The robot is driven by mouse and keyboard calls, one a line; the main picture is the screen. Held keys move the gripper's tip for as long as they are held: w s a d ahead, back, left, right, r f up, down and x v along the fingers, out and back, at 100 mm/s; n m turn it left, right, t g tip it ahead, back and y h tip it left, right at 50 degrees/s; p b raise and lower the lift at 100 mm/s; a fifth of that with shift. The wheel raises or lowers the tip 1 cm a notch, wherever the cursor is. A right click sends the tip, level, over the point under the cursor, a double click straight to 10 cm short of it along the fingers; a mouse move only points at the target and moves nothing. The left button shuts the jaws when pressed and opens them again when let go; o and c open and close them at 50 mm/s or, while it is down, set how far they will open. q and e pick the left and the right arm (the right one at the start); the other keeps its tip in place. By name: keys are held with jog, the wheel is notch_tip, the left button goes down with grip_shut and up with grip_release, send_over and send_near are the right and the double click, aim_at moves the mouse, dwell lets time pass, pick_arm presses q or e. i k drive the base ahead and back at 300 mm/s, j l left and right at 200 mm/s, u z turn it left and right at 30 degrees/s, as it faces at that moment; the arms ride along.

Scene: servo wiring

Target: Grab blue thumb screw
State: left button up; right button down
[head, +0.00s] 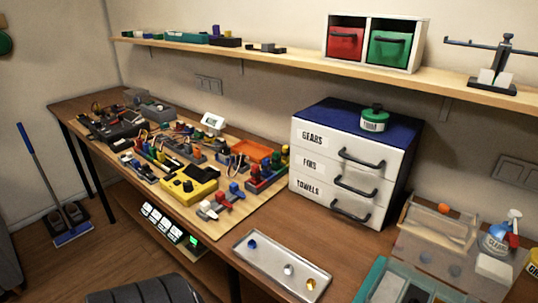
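A small blue piece (252,244), which looks like the blue thumb screw, lies near the far left end of a shallow metal tray (270,262) on the workbench. It is too small to make out its shape. Two other small pieces lie in the same tray: a pale silvery one (288,270) and an orange-gold one (310,284) near the right end. The blue piece lies apart from both. Neither of my grippers shows in the head view.
A wooden board (215,230) with a yellow device (189,186) and several coloured parts lies left of the tray. A white drawer unit (338,172) stands behind it. A teal-edged bin (370,285) is to the right. Bare bench (345,247) lies between tray and drawers.

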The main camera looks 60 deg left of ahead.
aim_at(251, 243)
jog(key=i+u, duration=0.2)
jog(key=u, duration=1)
